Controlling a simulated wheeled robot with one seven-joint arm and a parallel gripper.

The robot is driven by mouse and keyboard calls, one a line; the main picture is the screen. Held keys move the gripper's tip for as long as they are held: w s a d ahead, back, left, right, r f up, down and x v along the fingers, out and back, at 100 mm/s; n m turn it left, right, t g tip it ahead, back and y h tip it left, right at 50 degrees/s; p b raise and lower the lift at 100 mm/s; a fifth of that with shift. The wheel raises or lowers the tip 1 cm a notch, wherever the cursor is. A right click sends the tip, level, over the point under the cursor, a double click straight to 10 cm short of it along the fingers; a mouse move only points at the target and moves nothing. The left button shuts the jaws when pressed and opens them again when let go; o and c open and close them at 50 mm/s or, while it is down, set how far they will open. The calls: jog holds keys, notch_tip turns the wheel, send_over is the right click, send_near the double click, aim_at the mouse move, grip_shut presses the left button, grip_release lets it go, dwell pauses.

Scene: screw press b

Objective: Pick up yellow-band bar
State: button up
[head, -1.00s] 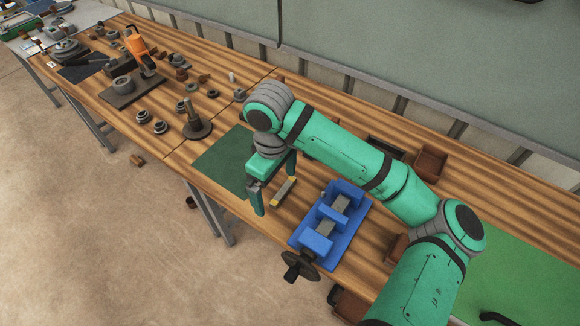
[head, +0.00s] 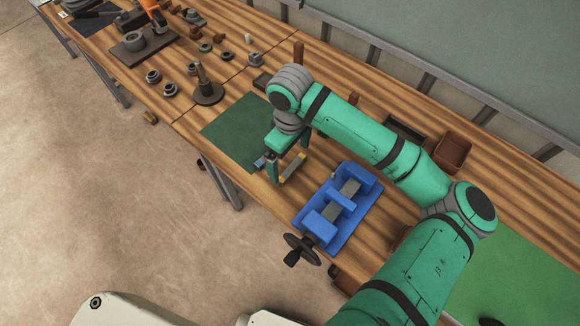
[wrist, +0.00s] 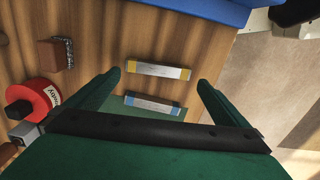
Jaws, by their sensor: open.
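The yellow-band bar (head: 292,167) is a short grey bar with yellow at its ends, lying on the wooden bench left of the blue vise. In the wrist view the yellow-band bar (wrist: 158,70) lies crosswise between the fingertips, apart from both. My gripper (head: 288,165) is open and empty, pointing down over the bar; its two fingers also show in the wrist view (wrist: 160,82). A similar bar with blue ends (wrist: 153,104) lies parallel beside it, nearer the palm in that view.
The blue vise (head: 340,204) with a dark handwheel stands close to the right. A dark green mat (head: 238,130) lies to the left. A red round object (wrist: 37,98) and a brown block (wrist: 55,54) show in the wrist view. A brown bin (head: 453,151) stands behind.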

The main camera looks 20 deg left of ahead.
aim_at(292, 167)
jog(key=f, duration=0.1)
jog(key=d+f, duration=0.1)
jog(key=f, duration=0.1)
jog(key=shift+w+f, duration=0.1)
jog(key=shift+f, duration=0.1)
jog(key=shift+a+f, duration=0.15)
jog(key=shift+f, duration=0.05)
jog(key=shift+c, duration=0.6)
jog(key=c, duration=1)
jog(key=shift+a, duration=0.1)
jog(key=shift+r, duration=0.1)
